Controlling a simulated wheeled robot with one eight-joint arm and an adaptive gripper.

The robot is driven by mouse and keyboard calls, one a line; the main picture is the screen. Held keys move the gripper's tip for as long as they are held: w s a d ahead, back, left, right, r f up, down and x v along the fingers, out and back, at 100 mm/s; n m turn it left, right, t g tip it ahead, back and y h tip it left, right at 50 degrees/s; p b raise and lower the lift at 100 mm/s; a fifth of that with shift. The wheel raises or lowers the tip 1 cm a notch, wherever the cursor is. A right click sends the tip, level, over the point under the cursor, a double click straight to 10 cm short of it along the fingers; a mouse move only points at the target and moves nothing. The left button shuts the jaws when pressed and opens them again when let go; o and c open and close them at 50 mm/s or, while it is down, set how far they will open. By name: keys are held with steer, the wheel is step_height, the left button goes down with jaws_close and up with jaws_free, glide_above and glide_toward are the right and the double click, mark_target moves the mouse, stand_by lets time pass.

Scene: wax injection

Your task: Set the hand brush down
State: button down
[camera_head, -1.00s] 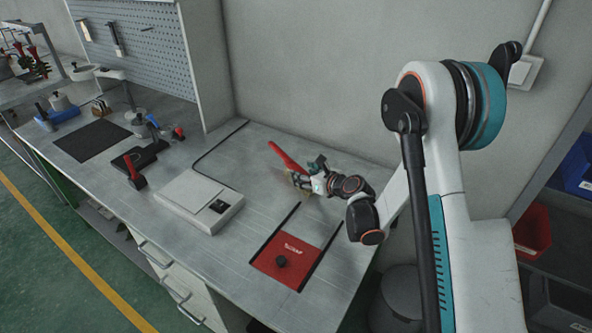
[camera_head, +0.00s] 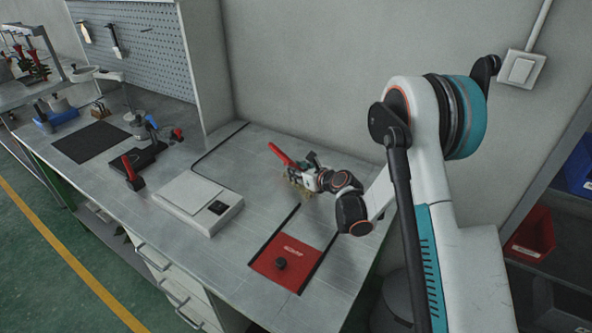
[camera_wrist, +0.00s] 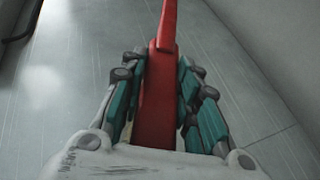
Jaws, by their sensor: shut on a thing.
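The hand brush (camera_head: 279,153) has a red handle and tan bristles. In the head view it is over the back part of the grey workbench (camera_head: 240,262), near the wall. Its handle points to the upper left and its bristles are low at the bench surface; I cannot tell whether they touch it. My gripper (camera_head: 301,172) is shut on the brush. In the wrist view the red handle (camera_wrist: 158,95) lies between the teal fingers of my gripper (camera_wrist: 160,85) and runs upward past them. The bristles are mostly hidden there.
A white flat device (camera_head: 197,202) stands left of the brush. A red pad (camera_head: 300,262) with a black knob lies in front, between dark strips. A black mat (camera_head: 90,142) and tools are farther left. The bench around the brush is mostly clear.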

step_height(320, 180, up, 19)
steer(key=p, duration=0.6)
steer(key=s+d+r+m+t+h, duration=0.1)
steer(key=s+d+r+m+h, duration=0.2)
steer(key=s+d, duration=1.3)
steer(key=shift+s+d+r+t, duration=0.35)
steer(key=shift+s+r, duration=0.35)
steer(key=shift+s, duration=0.6)
steer(key=shift+f, duration=0.1)
